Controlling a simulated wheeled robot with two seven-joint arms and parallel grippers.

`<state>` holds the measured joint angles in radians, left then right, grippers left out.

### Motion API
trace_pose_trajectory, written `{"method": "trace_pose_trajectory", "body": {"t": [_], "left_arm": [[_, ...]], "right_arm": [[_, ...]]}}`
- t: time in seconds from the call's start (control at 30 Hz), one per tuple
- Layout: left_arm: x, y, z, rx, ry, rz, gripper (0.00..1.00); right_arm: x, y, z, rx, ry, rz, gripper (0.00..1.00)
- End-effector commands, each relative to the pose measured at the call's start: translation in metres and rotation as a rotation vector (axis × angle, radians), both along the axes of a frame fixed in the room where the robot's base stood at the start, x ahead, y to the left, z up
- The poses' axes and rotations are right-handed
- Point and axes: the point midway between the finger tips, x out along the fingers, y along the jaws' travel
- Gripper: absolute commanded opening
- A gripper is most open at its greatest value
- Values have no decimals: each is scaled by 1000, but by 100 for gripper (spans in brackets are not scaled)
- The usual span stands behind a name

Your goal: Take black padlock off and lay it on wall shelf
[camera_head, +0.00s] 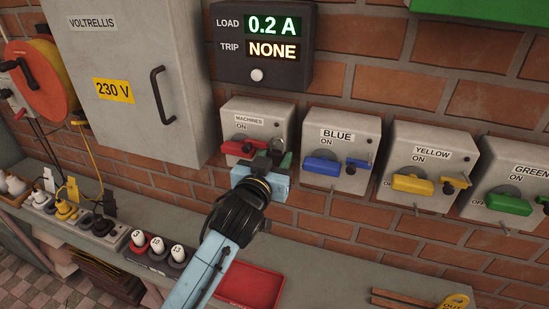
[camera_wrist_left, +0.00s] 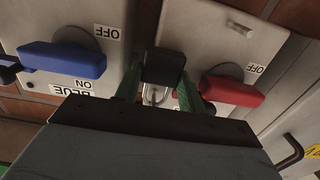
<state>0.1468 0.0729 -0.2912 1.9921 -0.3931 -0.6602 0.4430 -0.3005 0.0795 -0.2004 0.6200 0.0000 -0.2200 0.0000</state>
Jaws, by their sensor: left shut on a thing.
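My left gripper (camera_head: 270,166) is at the grey MACHINES switch box (camera_head: 281,118), beside its red handle (camera_head: 238,147). In the left wrist view the green fingers (camera_wrist_left: 158,88) are shut on the black padlock (camera_wrist_left: 164,67), a dark block with a metal shackle (camera_wrist_left: 156,96). The gripper mostly hides the padlock in the head view. I cannot tell whether the shackle still passes through the box's hasp. The grey wall shelf (camera_head: 325,262) runs along the brick wall below the boxes. My right gripper is not in view.
The blue box (camera_head: 342,126), yellow box (camera_head: 430,145) and green box (camera_head: 524,165) line the wall to the right. A red tray (camera_head: 250,287) and several white-topped plugs (camera_head: 158,244) are on the shelf.

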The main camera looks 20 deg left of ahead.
Motion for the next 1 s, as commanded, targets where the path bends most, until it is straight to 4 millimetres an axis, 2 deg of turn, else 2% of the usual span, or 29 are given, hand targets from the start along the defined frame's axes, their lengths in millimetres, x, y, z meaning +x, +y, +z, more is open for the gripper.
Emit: {"method": "trace_pose_trajectory", "body": {"t": [0.43, 1.0], "left_arm": [[-1, 0, 6, 0, -5, -1, 14], [-23, 1, 9, -1, -8, -1, 14]], "right_arm": [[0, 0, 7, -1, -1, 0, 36], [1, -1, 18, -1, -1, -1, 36]]}}
